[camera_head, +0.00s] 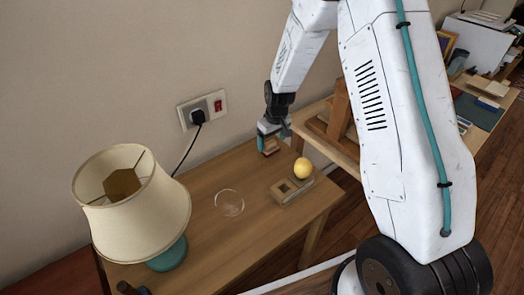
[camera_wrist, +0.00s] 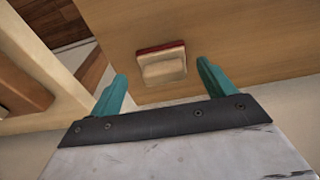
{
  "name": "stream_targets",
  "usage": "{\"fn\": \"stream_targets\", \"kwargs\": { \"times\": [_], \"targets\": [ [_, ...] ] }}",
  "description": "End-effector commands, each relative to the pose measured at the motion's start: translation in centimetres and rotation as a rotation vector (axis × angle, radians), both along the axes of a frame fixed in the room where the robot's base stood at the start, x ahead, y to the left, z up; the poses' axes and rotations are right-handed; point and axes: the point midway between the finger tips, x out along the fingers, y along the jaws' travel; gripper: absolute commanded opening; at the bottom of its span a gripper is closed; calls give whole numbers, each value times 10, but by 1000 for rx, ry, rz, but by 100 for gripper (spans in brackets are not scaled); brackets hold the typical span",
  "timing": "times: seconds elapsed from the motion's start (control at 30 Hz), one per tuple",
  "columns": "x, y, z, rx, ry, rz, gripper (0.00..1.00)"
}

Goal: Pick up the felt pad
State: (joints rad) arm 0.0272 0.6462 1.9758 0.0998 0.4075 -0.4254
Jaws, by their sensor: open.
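What looks like the felt pad (camera_wrist: 164,66) is a small beige block with a dark red layer along its far edge. It rests on the wooden table, ahead of and between my fingertips in the wrist view. In the head view the pad (camera_head: 269,147) shows near the table's back edge, just under my gripper (camera_head: 273,131). My gripper's teal fingers (camera_wrist: 161,79) are open, one to each side of the pad, with space between them and it. I cannot tell the exact height of the fingertips over the table.
On the table (camera_head: 243,250) are a clear round dish (camera_head: 229,203), a yellow ball (camera_head: 303,168) on a wooden holder (camera_head: 291,190), and a lamp (camera_head: 135,208). A wall socket (camera_head: 202,109) with a plugged cord is behind. Wooden shelving (camera_head: 322,115) stands close on the right.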

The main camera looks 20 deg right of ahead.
Motion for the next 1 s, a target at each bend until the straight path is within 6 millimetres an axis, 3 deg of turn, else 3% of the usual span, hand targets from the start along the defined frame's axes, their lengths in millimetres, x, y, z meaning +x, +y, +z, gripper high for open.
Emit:
{"fn": "stream_targets", "kwargs": {
  "times": [0.13, 0.4, 0.57, 0.6, 0.87, 1.0],
  "targets": [
    [2, 4, -16, 0, 1, 4, 82],
    [2, 4, -18, 0, 0, 4, 82],
    [2, 5, -18, 0, 0, 5, 37],
    [2, 5, -18, 0, 0, 5, 33],
    [2, 5, -17, 1, -1, 6, 33],
    [3, 5, -3, 0, -3, 6, 33]
  ]
}}
